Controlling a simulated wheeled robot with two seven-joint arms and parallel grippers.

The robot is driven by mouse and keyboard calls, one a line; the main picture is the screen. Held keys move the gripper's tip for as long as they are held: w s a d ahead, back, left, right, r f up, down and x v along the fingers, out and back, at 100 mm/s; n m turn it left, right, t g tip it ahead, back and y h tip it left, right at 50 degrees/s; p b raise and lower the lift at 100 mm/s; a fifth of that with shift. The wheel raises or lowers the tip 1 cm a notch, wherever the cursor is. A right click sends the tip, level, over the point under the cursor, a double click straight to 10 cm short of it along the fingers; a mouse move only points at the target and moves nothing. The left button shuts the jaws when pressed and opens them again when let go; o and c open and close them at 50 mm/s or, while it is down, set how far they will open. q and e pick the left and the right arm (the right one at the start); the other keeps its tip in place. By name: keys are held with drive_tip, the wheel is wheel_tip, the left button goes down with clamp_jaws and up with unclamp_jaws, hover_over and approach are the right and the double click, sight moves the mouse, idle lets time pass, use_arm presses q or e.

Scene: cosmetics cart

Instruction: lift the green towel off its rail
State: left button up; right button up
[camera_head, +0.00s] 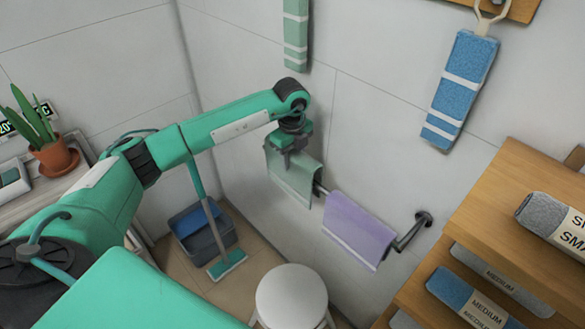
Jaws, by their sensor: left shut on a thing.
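The pale green towel (299,178) hangs at the left part of a wall rail (404,238), below my left gripper (288,158). My left gripper points down and is shut on the top edge of the green towel. A purple towel (356,227) hangs over the same rail to the right of the green one, with a short bare stretch of rail between them. The rail's left end is hidden behind the green towel and my gripper. My right gripper is not in view.
A white round stool (291,296) stands below the rail. A blue-grey bucket (203,232) and a mop (227,264) are on the floor at left. A wooden shelf (500,212) with rolled towels fills the right. A blue striped towel (461,88) hangs on the wall above.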

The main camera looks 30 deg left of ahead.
use_arm(q)
wheel_tip(320, 180, up, 13)
drive_tip(key=b, duration=0.3)
drive_tip(key=s+a+b, duration=0.2)
drive_tip(key=s+a, duration=0.1)
drive_tip(key=s, duration=0.5)
drive_tip(key=s+a+b, duration=0.3)
drive_tip(key=s, duration=0.6)
drive_tip(key=shift+r, duration=0.1)
drive_tip(key=shift+r+p, duration=0.3)
drive_tip(key=shift+r, duration=0.15)
